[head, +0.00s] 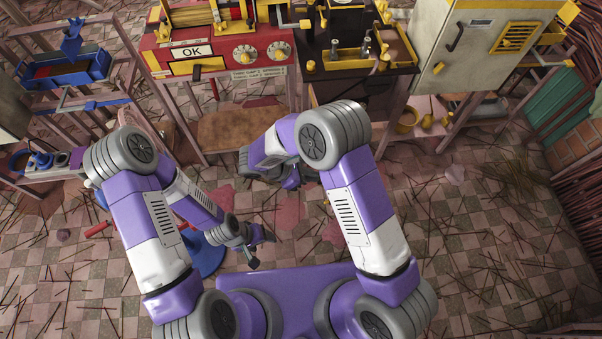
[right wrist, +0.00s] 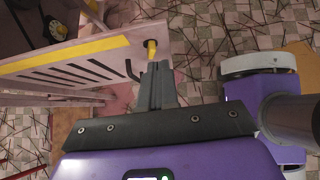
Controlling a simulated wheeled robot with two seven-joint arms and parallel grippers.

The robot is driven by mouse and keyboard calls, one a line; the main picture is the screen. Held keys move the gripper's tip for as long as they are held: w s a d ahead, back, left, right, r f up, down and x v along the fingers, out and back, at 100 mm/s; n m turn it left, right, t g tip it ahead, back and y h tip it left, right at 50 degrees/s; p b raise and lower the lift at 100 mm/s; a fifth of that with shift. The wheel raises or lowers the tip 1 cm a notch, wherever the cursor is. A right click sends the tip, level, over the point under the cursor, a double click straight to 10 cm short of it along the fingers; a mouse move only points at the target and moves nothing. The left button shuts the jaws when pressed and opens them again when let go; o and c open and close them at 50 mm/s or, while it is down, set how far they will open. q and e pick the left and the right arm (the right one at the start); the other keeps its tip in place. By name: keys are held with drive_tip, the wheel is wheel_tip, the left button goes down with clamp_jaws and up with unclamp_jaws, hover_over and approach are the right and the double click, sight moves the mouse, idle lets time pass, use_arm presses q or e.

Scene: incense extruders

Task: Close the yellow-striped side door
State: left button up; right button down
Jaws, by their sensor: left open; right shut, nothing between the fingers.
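The side door (right wrist: 75,68) shows in the right wrist view as a pale panel with a yellow stripe along its upper edge and a row of dark slots. A yellow knob (right wrist: 151,46) and a black hook-like handle sit by its right end. My right gripper (right wrist: 158,82) is shut and empty, just right of that end; I cannot tell whether it touches. In the head view my right arm covers this area, and I cannot make out the door there. My left gripper (head: 261,248) is open and empty above the floor, left of my base.
A red control panel (head: 225,57) and a black-topped bench (head: 350,85) stand ahead. A pale cabinet with a yellow grille (head: 470,50) is at the right. A blue round stand (head: 207,258) is beside my left arm. Tiled floor with scattered sticks (head: 470,240) lies at the right.

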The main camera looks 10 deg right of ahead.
drive_tip(key=d+f+b, duration=0.1)
drive_tip(key=d+f, duration=0.1)
drive_tip(key=d, duration=0.4)
drive_tip(key=shift+w, duration=0.35)
